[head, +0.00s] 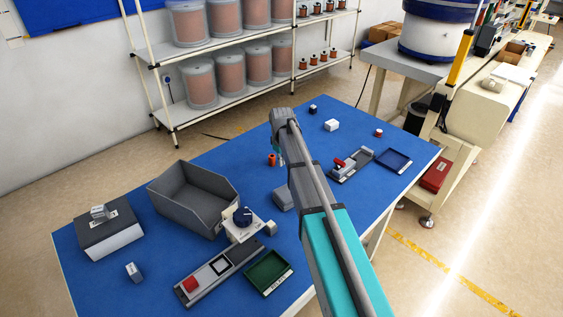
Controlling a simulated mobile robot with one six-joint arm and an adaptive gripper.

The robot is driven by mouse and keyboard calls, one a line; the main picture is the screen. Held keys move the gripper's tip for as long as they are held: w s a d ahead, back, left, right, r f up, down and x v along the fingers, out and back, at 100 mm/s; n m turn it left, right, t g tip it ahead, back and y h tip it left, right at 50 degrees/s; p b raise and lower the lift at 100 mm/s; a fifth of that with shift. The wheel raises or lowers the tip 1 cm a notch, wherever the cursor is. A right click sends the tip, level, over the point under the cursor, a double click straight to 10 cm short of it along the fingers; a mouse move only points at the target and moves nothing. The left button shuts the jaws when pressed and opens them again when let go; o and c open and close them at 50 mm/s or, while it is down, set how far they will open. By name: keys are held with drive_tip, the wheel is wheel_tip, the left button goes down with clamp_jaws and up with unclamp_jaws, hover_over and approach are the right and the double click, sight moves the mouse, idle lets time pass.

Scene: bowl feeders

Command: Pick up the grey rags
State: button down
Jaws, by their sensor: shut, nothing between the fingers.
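A small grey folded-looking stack (282,198), which may be the grey rags, lies on the blue table right of the grey bin. My arm covers its right side, and it is too small to make out cloth for certain. My arm reaches up across the table from the bottom right. Its far end bends down near the table's middle, and my gripper is hidden behind it. I cannot see what the fingers touch.
On the blue table (335,115) stand an open grey bin (168,210), a white device with a dark knob (243,214), a green tray (268,272), a blue tray (393,160) and a dark box (108,237). A shelf rack (225,108) stands behind.

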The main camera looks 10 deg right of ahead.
sight(282, 182)
drive_tip(key=shift+f+b, duration=3.45)
drive_tip(key=shift+f, duration=0.3)
drive_tip(key=s, duration=0.1)
drive_tip(key=s+d, duration=0.1)
drive_tip(key=shift+s+d+r, duration=0.15)
drive_tip(key=shift+s+d, duration=0.5)
drive_tip(key=shift+s, duration=0.05)
drive_tip(key=shift+s, duration=0.1)
